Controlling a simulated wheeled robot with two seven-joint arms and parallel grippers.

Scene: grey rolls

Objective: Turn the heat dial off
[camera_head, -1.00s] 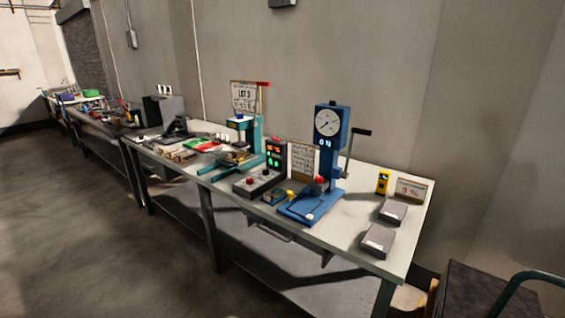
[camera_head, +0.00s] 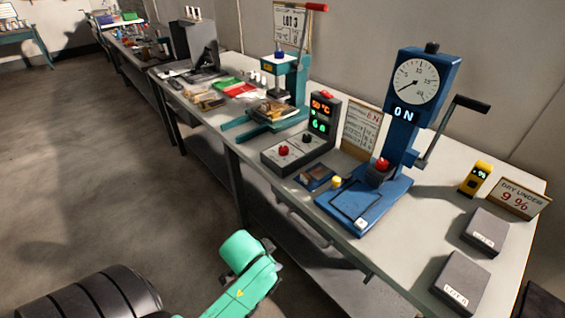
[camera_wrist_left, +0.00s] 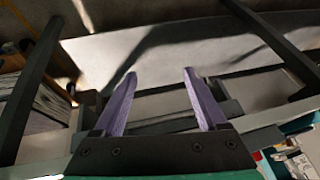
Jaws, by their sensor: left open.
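A dark control box (camera_head: 300,146) stands on the bench, with a red knob (camera_head: 284,150) and a black knob (camera_head: 307,138) on its sloped top. Its upright panel (camera_head: 320,118) shows an orange reading of about 50 °C above a green reading. I cannot read which knob is the heat dial or where it points. My teal left arm is low in the head view, in front of the bench and well apart from the box. My left gripper (camera_wrist_left: 156,88) shows in the left wrist view, its two purple fingers apart with nothing between them. My right gripper is not in view.
A blue press (camera_head: 405,130) with a gauge and side crank stands right of the box. A teal press (camera_head: 280,85) stands behind left. Grey boxes (camera_head: 484,232), a yellow meter (camera_head: 476,178) and a sign (camera_head: 518,198) are at right.

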